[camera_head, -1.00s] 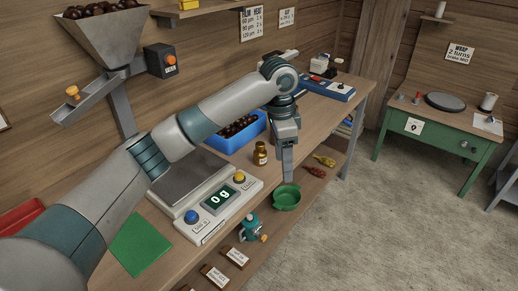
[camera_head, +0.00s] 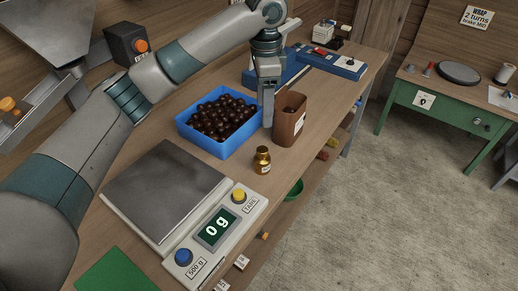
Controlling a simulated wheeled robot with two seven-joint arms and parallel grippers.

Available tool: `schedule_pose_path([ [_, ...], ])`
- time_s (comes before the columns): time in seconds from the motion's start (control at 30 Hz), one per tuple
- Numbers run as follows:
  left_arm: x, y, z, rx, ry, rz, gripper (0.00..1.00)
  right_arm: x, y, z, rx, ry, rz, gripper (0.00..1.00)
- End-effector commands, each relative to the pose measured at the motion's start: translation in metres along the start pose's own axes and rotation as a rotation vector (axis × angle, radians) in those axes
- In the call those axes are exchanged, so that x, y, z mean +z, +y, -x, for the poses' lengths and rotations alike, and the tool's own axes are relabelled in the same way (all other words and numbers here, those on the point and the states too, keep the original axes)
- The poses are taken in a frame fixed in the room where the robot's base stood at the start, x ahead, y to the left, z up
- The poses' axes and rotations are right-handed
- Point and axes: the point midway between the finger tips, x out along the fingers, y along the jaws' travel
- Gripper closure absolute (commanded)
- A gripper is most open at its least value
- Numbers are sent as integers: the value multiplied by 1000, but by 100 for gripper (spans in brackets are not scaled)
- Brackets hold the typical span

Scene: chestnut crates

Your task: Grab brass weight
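The brass weight (camera_head: 262,161) is a small gold, bottle-shaped piece with a knob on top. It stands upright on the wooden bench, just beyond the scale (camera_head: 236,215) and near the front edge. My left gripper (camera_head: 267,122) points down behind the weight, between the blue bin and a brown container. It is apart from the weight. Its fingers show as one narrow piece from this side, so I cannot tell their gap. My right gripper is out of view.
The blue bin (camera_head: 190,138) holds many dark chestnuts. The brown container (camera_head: 289,125) stands right of my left gripper, with a stick-like piece in it. The scale reads 0 g. A green mat (camera_head: 115,272) lies at the near left. A green bowl (camera_head: 293,189) is below the bench edge.

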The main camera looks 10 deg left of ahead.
Motion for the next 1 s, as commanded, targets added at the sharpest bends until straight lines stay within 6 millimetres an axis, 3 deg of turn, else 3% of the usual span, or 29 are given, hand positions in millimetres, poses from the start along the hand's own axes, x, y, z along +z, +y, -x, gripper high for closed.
schedule_pose_path([
  [0.53,0,0,-8,1,-1,0,38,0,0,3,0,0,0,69],
  [0.67,0,1,-23,3,-1,0,38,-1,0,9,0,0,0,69],
  [1.0,1,1,-82,3,-2,2,38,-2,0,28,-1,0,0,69],
])
